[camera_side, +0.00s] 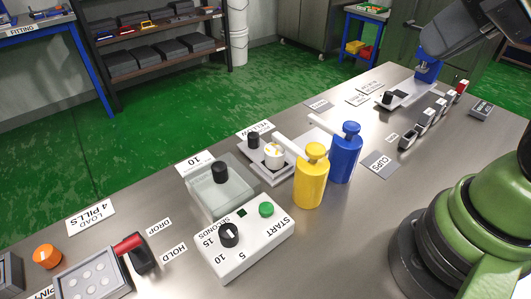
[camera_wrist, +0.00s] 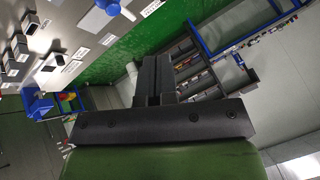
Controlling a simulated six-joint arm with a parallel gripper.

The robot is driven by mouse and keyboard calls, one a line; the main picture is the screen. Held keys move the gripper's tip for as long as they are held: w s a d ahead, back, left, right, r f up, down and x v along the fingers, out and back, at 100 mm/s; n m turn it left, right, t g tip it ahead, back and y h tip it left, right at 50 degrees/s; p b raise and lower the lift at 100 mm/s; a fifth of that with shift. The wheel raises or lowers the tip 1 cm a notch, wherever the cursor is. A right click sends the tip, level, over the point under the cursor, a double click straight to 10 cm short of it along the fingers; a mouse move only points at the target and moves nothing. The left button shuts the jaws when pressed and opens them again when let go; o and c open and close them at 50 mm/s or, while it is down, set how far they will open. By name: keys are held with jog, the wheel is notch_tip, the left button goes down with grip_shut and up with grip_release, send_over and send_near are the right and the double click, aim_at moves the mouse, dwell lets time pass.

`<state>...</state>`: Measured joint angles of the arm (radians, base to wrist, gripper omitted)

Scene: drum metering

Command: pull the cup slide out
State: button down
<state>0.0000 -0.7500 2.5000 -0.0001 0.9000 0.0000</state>
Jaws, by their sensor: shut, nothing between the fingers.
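My gripper (camera_wrist: 158,60) is shut and empty in the wrist view, its black fingers together and clear of any object. In the side view my arm reaches in at the top right; its fingers cannot be made out there. No part is labelled as the cup slide. A pale slide-like base with a black knob (camera_side: 253,139) and a white cup (camera_side: 274,155) holding yellow bits stands behind the yellow bottle (camera_side: 311,176). Another white plate (camera_side: 408,94) with a black knob (camera_side: 387,98) lies at the back right, beside a blue part (camera_side: 428,71).
A blue bottle (camera_side: 346,152) stands beside the yellow one. A clear box (camera_side: 220,188) with a black knob and a white timer box (camera_side: 239,242) are in front. Several small dark boxes (camera_side: 423,122) line the right. The bench's front left holds a pill tray (camera_side: 92,279).

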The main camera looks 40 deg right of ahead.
jog(key=c, duration=1.8)
grip_release()
jog(key=shift+c, duration=0.2)
jog(key=o, duration=0.4)
jog(key=shift+w, duration=0.1)
jog(key=o, duration=0.6)
jog(key=shift+w+r+g, duration=0.15)
jog(key=shift+w+r, duration=0.15)
jog(key=shift+w, duration=0.3)
jog(key=shift+w+r+g, duration=0.15)
jog(key=shift+w+r, duration=0.1)
jog(key=shift+w, duration=0.3)
jog(key=n+g+h, duration=0.1)
jog(key=g+h, duration=0.1)
jog(key=g, duration=0.5)
send_over(253, 135)
notch_tip(253, 135, down, 20)
jog(key=shift+f, duration=0.1)
notch_tip(253, 135, down, 10)
jog(key=shift+r, duration=0.1)
